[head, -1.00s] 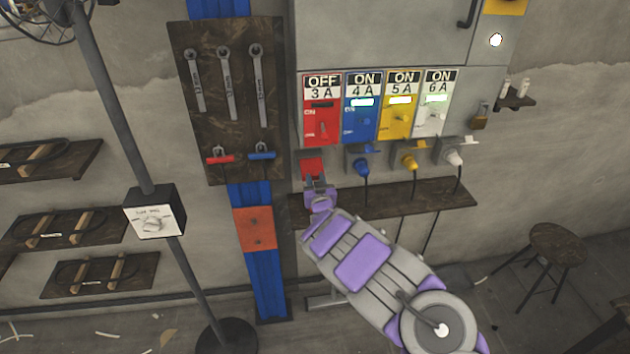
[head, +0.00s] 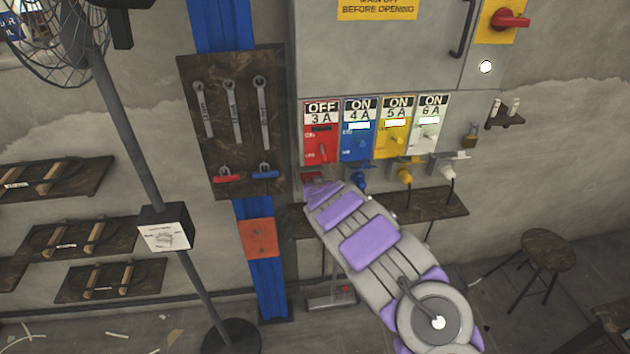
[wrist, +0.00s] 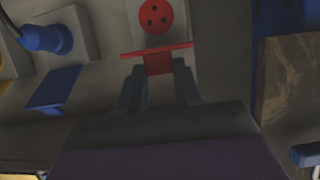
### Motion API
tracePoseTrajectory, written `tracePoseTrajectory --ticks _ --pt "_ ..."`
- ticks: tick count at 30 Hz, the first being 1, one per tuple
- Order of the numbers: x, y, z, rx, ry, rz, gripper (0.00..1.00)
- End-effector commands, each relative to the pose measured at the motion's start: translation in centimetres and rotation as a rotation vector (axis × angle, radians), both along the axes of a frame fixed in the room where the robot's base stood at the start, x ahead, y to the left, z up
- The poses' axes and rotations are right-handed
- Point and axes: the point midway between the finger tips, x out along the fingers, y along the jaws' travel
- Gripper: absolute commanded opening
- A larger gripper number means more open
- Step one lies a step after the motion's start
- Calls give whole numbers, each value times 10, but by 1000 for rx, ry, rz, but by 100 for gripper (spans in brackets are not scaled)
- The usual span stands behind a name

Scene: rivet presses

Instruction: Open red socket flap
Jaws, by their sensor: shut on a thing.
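The red socket (wrist: 156,15), a round face with three holes, shows uncovered in the wrist view. Its red flap (wrist: 157,52) stands out from the wall, seen nearly edge-on, with a small tab between my fingers. My gripper (wrist: 158,85) is shut on this tab, one dark finger on each side. In the head view the red flap (head: 313,180) shows only as a small strip below the red 3 A panel (head: 321,140), which reads OFF. My arm hides the fingers and the socket face there.
Blue (head: 360,180), yellow (head: 404,175) and grey (head: 448,170) plugs sit in sockets to the right, their cables hanging down. A wooden shelf (head: 430,207) runs below them. A board with wrenches (head: 240,180) hangs at the left. A fan pole (head: 120,120) stands further left.

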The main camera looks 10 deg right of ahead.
Motion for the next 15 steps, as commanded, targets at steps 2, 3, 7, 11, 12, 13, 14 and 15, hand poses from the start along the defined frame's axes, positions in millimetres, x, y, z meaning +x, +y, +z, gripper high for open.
tracePoseTrajectory --ticks 2,3,7,11,12,13,14,15 --pt "2 1 10 1 35 0 0" --pt "3 1 11 2 51 1 0" --pt "5 1 14 2 93 1 0" --pt "7 2 15 1 114 3 0" --pt "7 2 15 1 119 3 0" --pt "7 2 15 0 121 3 0" --pt "7 1 15 0 123 2 0" --pt "7 1 15 0 125 2 0"
